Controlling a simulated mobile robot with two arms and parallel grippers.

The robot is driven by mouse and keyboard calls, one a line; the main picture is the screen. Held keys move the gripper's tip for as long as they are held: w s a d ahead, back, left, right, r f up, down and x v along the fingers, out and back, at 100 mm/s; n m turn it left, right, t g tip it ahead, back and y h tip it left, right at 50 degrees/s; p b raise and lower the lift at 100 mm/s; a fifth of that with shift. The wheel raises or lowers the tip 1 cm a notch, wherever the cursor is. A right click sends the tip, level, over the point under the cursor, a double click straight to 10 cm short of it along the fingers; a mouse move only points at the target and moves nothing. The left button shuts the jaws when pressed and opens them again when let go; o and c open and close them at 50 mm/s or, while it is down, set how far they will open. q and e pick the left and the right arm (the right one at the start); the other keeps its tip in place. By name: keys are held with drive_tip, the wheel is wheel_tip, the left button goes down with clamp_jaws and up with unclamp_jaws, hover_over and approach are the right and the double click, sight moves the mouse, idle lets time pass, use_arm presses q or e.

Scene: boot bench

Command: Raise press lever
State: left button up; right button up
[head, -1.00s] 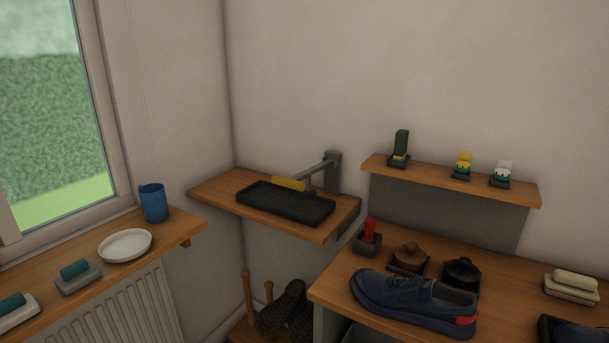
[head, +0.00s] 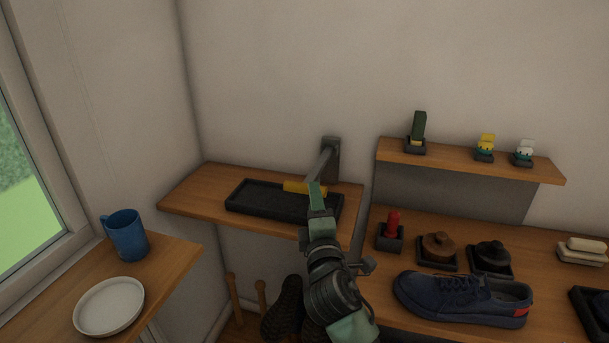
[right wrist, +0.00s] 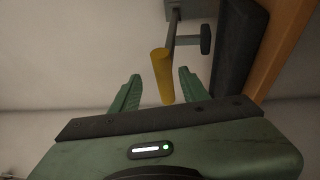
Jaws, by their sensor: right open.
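The press lever is a grey arm with a yellow handle (head: 300,187), joined to a grey wall post (head: 331,160). It reaches over a black tray (head: 262,203). My right gripper (head: 317,190) is at the handle's right end in the head view and hides part of the lever. In the right wrist view, the yellow handle (right wrist: 162,75) shows between the open fingers of my right gripper (right wrist: 159,74); I see no clear contact. A dark round pad (right wrist: 206,40) shows beside the lever arm. My left gripper is not in view.
The tray lies on a wooden wall shelf (head: 190,193). On the right, a bench holds a blue shoe (head: 460,297), a red-topped item (head: 392,226) and round pots. A small shelf (head: 460,163) is above. A blue mug (head: 126,236) and white plate (head: 109,305) sit on the window ledge.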

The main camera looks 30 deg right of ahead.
sight(308, 180)
drive_tip(key=x, duration=0.4)
drive_tip(key=p+x, duration=0.1)
drive_tip(key=x, duration=0.1)
drive_tip(key=shift+w+a+f, duration=0.1)
drive_tip(key=shift+a+f, duration=0.05)
drive_tip(key=shift+a, duration=0.15)
drive_tip(key=shift+w+d, duration=0.4)
drive_tip(key=shift+w, duration=0.65)
drive_tip(key=shift+s, duration=0.1)
clamp_jaws()
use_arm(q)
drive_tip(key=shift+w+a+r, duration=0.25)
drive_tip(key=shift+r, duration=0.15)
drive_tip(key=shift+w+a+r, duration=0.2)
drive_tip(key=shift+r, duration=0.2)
use_arm(e)
drive_tip(key=shift+d, duration=0.1)
